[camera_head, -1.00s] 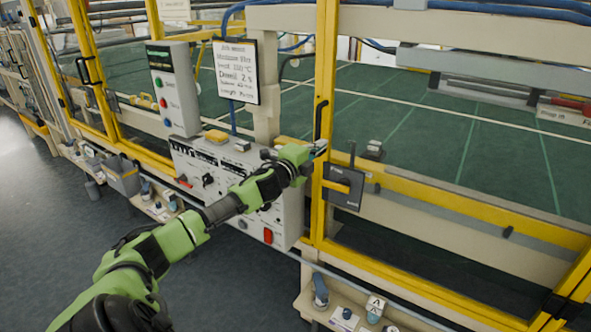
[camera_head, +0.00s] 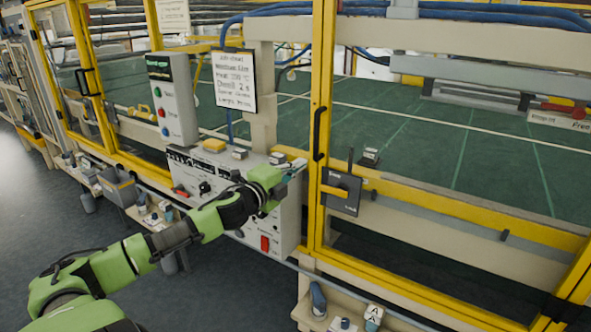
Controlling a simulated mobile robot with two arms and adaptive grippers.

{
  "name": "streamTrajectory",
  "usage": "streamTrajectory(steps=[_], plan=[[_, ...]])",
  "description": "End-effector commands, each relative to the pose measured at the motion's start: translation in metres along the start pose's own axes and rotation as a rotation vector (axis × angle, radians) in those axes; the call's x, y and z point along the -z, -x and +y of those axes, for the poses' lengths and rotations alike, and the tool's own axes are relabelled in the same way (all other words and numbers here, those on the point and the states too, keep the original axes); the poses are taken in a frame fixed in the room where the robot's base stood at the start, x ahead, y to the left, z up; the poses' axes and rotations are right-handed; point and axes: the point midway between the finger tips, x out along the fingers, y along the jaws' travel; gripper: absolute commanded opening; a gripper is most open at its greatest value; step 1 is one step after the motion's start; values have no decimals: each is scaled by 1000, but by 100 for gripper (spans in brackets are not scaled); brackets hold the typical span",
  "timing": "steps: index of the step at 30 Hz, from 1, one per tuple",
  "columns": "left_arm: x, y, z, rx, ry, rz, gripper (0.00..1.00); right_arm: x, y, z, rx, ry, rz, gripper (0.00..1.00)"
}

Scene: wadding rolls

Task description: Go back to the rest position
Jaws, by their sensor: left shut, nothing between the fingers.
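My left gripper (camera_head: 294,168) is at the end of the green and black arm that comes in from the lower left. It is shut and empty, in front of the right end of the grey control panel (camera_head: 262,239), close to the yellow door frame. I cannot tell whether it touches anything. The arm hides part of the panel's front. My right gripper is out of the picture.
A yellow-framed machine guard (camera_head: 318,125) runs across the view. A dark latch plate with a yellow handle (camera_head: 341,191) is right of the gripper. A button box (camera_head: 172,101) stands above the panel. A low shelf (camera_head: 305,311) holds small items. The floor at left is clear.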

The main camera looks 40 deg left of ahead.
Motion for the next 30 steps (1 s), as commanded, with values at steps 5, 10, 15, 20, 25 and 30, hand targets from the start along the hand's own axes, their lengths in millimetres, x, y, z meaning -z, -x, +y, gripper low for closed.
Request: streamTrajectory(steps=[5, 10, 15, 20, 25, 30], plan=[[-1, 8, 0, -1, 0, 1, 0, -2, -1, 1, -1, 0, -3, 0], [-1, 9, 0, 0, 0, 0, 0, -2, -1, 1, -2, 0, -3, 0], [-5, 9, 6, -8, 9, -7, 0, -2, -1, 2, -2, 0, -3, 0], [-34, 14, 62, -80, 90, -75, 0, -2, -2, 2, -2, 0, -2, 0], [-74, 38, 180, -224, 244, -201, 0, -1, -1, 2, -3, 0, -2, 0], [-89, 82, 302, -374, 393, -320, 0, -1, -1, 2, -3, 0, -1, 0]])
